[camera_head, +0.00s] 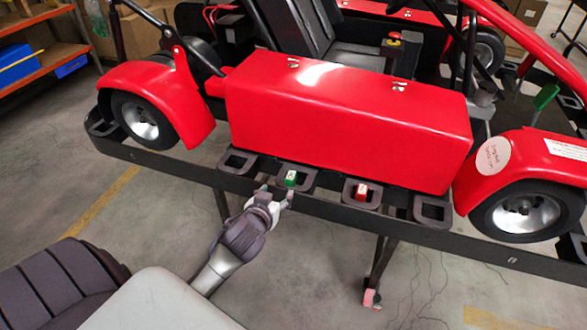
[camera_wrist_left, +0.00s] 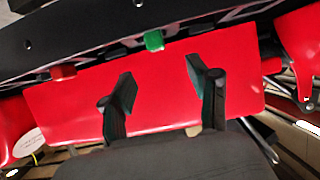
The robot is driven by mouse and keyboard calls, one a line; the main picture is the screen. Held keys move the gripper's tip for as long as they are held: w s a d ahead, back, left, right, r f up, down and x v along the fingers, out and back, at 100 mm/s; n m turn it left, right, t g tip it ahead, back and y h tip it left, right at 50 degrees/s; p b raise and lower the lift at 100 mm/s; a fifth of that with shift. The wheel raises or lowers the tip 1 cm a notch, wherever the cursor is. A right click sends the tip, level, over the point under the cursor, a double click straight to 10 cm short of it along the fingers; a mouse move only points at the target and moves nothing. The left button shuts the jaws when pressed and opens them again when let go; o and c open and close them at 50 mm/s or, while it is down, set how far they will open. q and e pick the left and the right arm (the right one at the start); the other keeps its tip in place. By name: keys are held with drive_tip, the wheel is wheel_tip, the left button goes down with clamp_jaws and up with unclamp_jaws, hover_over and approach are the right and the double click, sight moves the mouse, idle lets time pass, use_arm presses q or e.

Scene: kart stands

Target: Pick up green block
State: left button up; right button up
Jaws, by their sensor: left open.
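The green block (camera_head: 291,178) with a white label on top sits in a black square holder on the front rail of the red kart. It also shows in the left wrist view (camera_wrist_left: 154,40), at the top middle, ahead of the fingertips. My left gripper (camera_head: 277,193) is at the near side of that holder, close to the block and slightly left of it. Its two fingers are spread with nothing between them in the wrist view (camera_wrist_left: 161,82). Whether a finger touches the holder I cannot tell. My right gripper is not in view.
A red block (camera_head: 362,192) sits in a holder to the right of the green one. Empty holders (camera_head: 238,162) (camera_head: 432,209) flank them. The red kart body (camera_head: 345,115) rises just behind. The black rail (camera_head: 330,209) runs across, with open floor in front.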

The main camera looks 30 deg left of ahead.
sight(290, 177)
use_arm(q)
drive_tip(key=x, duration=0.8)
drive_tip(key=shift+w+d+r+p, duration=0.15)
drive_tip(key=shift+d+p, duration=0.05)
drive_tip(key=shift+p, duration=0.15)
drive_tip(key=shift+p+x, duration=0.55)
drive_tip(key=shift+x, duration=2.2)
drive_tip(key=shift+d, duration=0.15)
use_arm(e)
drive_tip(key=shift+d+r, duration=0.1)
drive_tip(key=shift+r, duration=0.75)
use_arm(q)
drive_tip(key=c, duration=1)
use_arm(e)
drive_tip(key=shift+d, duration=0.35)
